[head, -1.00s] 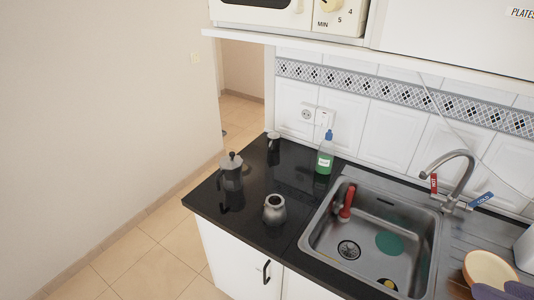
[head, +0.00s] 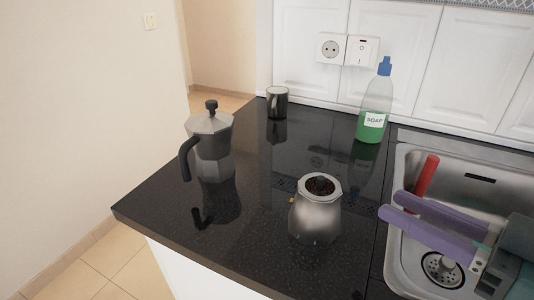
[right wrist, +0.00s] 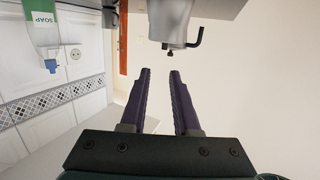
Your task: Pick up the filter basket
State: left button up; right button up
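The filter basket (head: 322,186) appears as a round insert with dark brown contents in the mouth of a silver pot base (head: 314,220). The base stands upright on the black counter, in the middle of the head view. Only the basket's top shows; the base hides the rest. My right gripper (head: 391,204) is over the sink's left edge, to the right of the base and apart from it. Its purple fingers are apart and empty, also in the right wrist view (right wrist: 160,72). My left gripper is not in view.
A moka pot (head: 212,147) with a black handle stands left of the base. A dark mug (head: 277,102) and a green soap bottle (head: 374,112) stand behind. The sink (head: 393,262) holds a red-handled item (head: 425,180). Counter space in front of the base is clear.

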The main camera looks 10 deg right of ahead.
aim_at(324, 183)
jog(key=x, duration=0.7)
jog(key=f+b+x, duration=0.1)
jog(key=x, duration=0.2)
jog(key=shift+a, duration=0.35)
jog(key=shift+s, duration=0.1)
grip_shut()
dwell(0.9)
